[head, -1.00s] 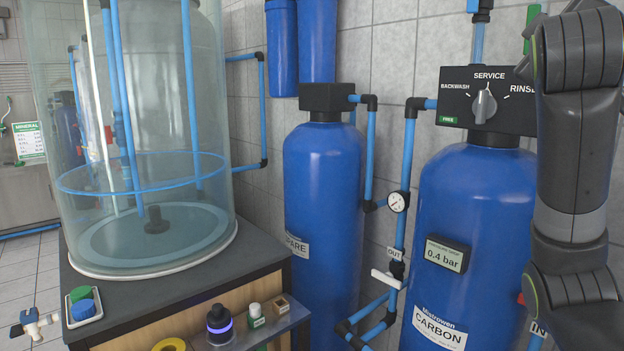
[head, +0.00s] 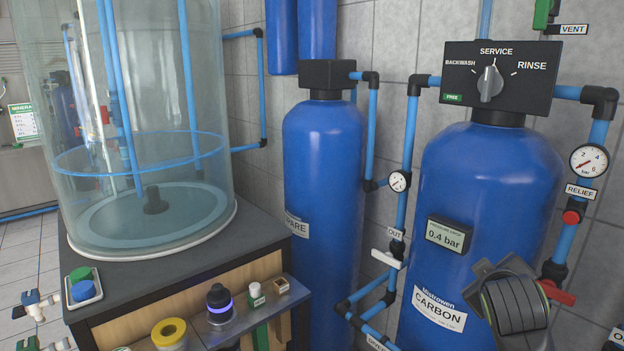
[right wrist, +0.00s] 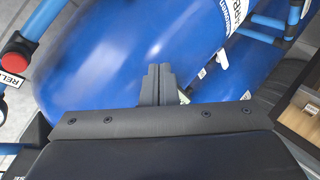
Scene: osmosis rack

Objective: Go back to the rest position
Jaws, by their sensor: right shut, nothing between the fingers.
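My right gripper (right wrist: 157,84) shows in the right wrist view, with its two dark fingers together and nothing between them. It is in front of the blue carbon tank (right wrist: 120,50), and no contact can be made out. In the head view only a dark part of my right arm shows at the lower right, in front of the carbon tank (head: 470,200). The fingers cannot be made out there. My left gripper is not in view.
A black valve head (head: 500,77) with its knob at SERVICE tops the carbon tank. A gauge (head: 589,161), red relief knob (head: 571,217) and red lever (head: 557,292) are near my right arm. A spare tank (head: 325,190) and clear cylinder (head: 215,110) stand left.

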